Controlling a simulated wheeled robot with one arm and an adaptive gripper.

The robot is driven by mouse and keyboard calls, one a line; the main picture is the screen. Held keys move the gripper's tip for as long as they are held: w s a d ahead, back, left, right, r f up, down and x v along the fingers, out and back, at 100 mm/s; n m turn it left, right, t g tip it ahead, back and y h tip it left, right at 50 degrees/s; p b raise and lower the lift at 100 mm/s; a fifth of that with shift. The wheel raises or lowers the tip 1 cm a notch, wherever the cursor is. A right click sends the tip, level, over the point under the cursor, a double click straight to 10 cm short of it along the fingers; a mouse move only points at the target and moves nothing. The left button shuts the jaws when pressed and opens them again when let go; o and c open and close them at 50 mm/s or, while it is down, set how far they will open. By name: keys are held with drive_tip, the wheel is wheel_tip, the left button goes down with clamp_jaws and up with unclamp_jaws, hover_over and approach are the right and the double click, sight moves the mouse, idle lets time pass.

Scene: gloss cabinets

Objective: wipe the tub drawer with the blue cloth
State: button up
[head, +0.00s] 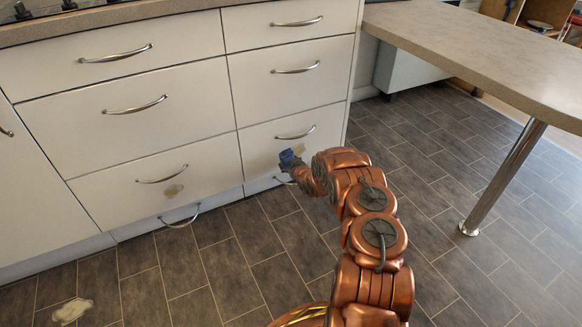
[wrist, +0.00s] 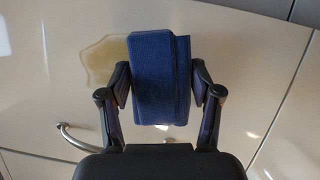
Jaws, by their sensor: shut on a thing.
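The blue cloth (wrist: 160,80) is a folded pad between the two fingers of my gripper (wrist: 160,95), which is shut on it. In the head view the cloth (head: 288,158) is in front of the lower right drawer front (head: 262,146). A tan stain (wrist: 100,62) shows on the pale front behind and left of the cloth, partly hidden by it. A bit of this stain (head: 299,149) shows beside the cloth in the head view. I cannot tell whether the cloth touches the front. Nothing in view is labelled as the tub drawer.
Another brown stain (head: 173,190) is on the lower left drawer front. A pale patch (head: 72,311) lies on the tiled floor. A countertop (head: 480,55) on a metal leg (head: 505,178) stands right. Floor between is clear.

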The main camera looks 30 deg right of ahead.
sight(308, 151)
drive_tip(key=shift+w, duration=0.9)
idle(0.8)
drive_tip(key=shift+d, duration=0.1)
drive_tip(key=shift+s+d+f, duration=0.1)
drive_tip(key=shift+s+d, duration=0.1)
drive_tip(key=shift+d, duration=0.95)
drive_tip(key=shift+s+d+b, duration=0.1)
drive_tip(key=shift+d+b, duration=0.35)
drive_tip(key=shift+d, duration=1.3)
drive_tip(key=shift+d+b, duration=0.6)
drive_tip(key=shift+d, duration=0.5)
drive_tip(key=shift+s+d+b, duration=0.15)
drive_tip(key=shift+d+b, duration=0.9)
drive_tip(key=shift+d, duration=0.15)
drive_tip(key=shift+s+d+b, duration=0.1)
drive_tip(key=shift+d+b, duration=0.3)
drive_tip(key=shift+d, duration=0.35)
